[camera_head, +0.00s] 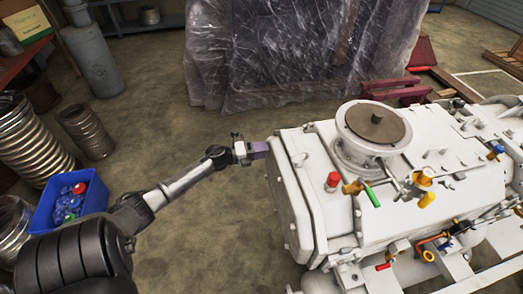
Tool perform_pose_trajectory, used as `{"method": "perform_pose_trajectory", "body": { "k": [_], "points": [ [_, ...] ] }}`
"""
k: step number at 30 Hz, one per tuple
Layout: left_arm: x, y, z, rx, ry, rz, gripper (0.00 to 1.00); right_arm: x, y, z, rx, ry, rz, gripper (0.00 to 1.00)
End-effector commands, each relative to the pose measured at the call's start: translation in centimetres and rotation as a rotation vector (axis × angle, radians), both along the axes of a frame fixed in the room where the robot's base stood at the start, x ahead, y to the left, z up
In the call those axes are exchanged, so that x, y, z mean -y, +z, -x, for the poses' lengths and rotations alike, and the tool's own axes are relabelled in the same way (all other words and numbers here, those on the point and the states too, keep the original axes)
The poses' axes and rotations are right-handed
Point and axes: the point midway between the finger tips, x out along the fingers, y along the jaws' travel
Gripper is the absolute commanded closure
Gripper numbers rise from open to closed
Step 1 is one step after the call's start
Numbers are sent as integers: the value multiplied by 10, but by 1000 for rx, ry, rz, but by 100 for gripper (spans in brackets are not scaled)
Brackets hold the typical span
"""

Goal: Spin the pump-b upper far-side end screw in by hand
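The white pump (345,205) fills the right of the head view, with its flat end cover (287,205) facing left. My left gripper (262,149) reaches in from the left to the upper far corner of that end cover. A small purple part shows at its tip, close against the pump; I cannot tell whether it touches. The fingers are too small to tell open from shut, and no screw can be made out at the tip. My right gripper is not in view.
A round port (374,128) and valves with red, green and yellow handles stand on top of the pump. A blue bin (68,203) and metal bellows (32,140) are at left. A plastic-wrapped block (290,55) stands behind. Floor left of the pump is clear.

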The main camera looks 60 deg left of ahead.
Motion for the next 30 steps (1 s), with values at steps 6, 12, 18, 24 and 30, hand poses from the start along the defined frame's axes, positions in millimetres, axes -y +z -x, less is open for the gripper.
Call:
{"method": "perform_pose_trajectory", "body": {
  "k": [6, 12, 18, 24, 30],
  "points": [
    [0, 0, 0, -1, 0, 0, 55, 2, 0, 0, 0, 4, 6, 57],
    [-3, -1, 9, -3, 1, 1, 55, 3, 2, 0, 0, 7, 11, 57],
    [-12, 0, 41, -4, 1, 1, 55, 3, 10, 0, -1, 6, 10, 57],
    [-24, 0, 80, -4, 1, 1, 55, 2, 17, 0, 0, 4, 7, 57],
    [-34, 0, 110, -4, 2, 0, 55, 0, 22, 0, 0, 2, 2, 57]
  ]
}}
